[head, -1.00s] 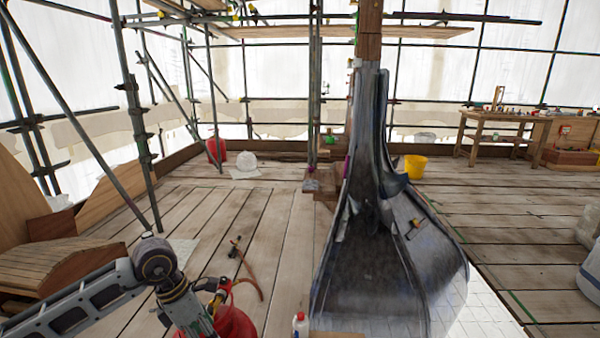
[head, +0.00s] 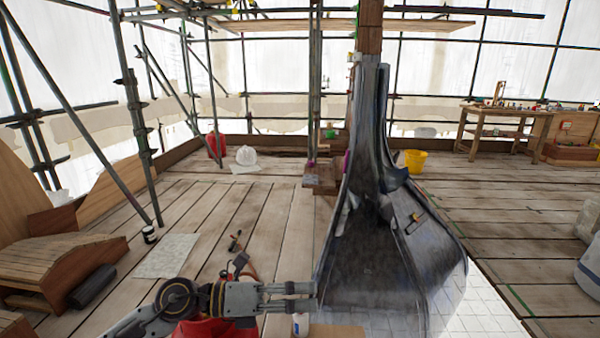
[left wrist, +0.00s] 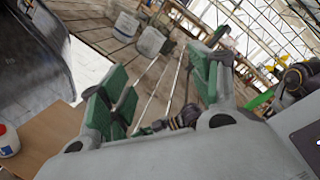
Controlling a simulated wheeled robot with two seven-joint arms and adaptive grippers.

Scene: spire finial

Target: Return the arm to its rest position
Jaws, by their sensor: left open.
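My left arm comes in from the bottom left in the head view. Its gripper (head: 300,297) points right, in front of the lower left edge of the dark metal-clad spire (head: 385,265). I cannot tell the gap between them. In the left wrist view the gripper's green-padded fingers (left wrist: 160,88) stand apart with nothing held between them. The spire (left wrist: 35,60) shows at the left of that view, off to the side of the fingers. My right gripper does not show clearly in either view.
A red gas bottle (head: 215,329) stands partly hidden beneath my left arm. A white bottle (head: 300,326) is just below the gripper, beside a brown board (head: 340,331). A wooden step (head: 65,262) and scaffold poles are at left. The planks at mid left are mostly clear.

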